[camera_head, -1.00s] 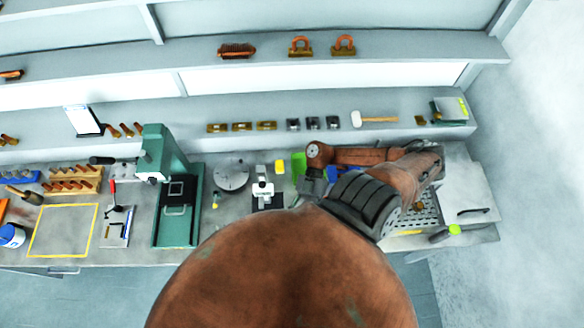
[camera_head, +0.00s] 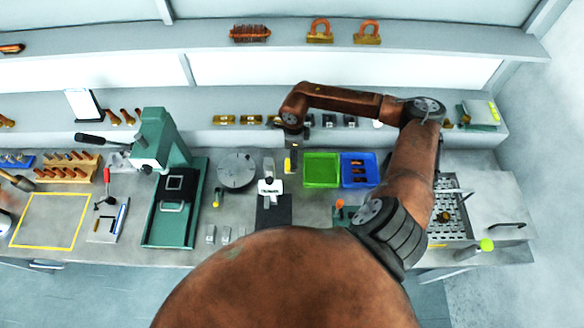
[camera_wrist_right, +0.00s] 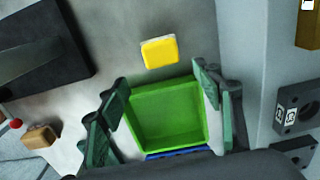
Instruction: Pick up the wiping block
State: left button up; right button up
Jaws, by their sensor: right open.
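A small yellow block with a pale edge, which I take to be the wiping block (camera_wrist_right: 159,51), lies flat on the bench. In the head view the yellow block (camera_head: 287,165) is left of the green tray and partly hidden by my right gripper (camera_head: 291,148). In the wrist view my right gripper (camera_wrist_right: 160,84) is open and empty, its two green fingers spread apart. The green tray (camera_wrist_right: 168,112) shows between the fingers, and the block shows beyond their tips. The gripper is apart from the block. My left gripper is not in view.
The green tray (camera_head: 321,170) and a blue tray (camera_head: 359,170) with small parts stand side by side. A white-and-black device (camera_head: 269,187) stands left of the trays, and a round plate (camera_head: 236,170) further left. A brown block (camera_wrist_right: 40,136) lies near the trays.

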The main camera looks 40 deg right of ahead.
jog(key=f, duration=0.2)
jog(key=f+p, duration=0.1)
jog(key=f, duration=0.1)
jog(key=f+p, duration=0.1)
jog(key=f, duration=0.1)
jog(key=shift+w+f, duration=0.25)
jog(key=shift+w, duration=0.15)
jog(key=shift+c, duration=0.4)
jog(key=c, duration=1.2)
